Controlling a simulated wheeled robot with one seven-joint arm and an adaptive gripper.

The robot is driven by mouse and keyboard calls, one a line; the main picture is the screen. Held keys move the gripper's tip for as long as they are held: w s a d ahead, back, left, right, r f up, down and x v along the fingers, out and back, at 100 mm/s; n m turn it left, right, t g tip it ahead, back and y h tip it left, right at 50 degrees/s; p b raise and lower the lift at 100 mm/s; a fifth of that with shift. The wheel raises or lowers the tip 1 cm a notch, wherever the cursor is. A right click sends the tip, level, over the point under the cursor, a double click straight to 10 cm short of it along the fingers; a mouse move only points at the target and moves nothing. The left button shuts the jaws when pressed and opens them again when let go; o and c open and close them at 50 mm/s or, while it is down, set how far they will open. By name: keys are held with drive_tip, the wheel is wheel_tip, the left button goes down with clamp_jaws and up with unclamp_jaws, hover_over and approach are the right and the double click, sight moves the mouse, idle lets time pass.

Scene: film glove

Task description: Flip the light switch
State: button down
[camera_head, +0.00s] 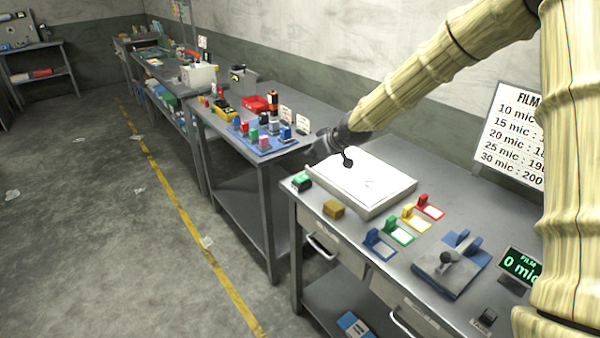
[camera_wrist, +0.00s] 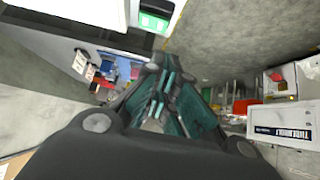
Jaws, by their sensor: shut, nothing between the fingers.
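A small dark box with a green top (camera_head: 302,182) sits at the near left corner of the workbench, beside a flat white panel box (camera_head: 365,182). It looks like the switch, but its lever position is too small to tell. In the wrist view the green-topped piece (camera_wrist: 154,16) shows at the top, beyond my fingertips. My gripper (camera_head: 317,155) is dark and hovers at the left end of the white panel, above and behind the green-topped box and apart from it. In the wrist view my gripper's fingers (camera_wrist: 163,68) are closed together and empty.
A second bench (camera_head: 240,175) with small items stands left. The floor is open.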

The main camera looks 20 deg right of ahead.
drive_tip(key=shift+w+d+r, duration=0.3)
drive_tip(key=shift+w+r, duration=0.1)
drive_tip(key=shift+r, duration=0.35)
drive_tip(key=p, duration=0.3)
hover_over(300, 180)
wheel_tip(300, 180, down, 7)
wheel_tip(300, 180, down, 3)
drive_tip(key=shift+r+p, duration=0.15)
drive_tip(key=shift+p, duration=0.6)
drive_tip(key=shift+f, duration=0.7)
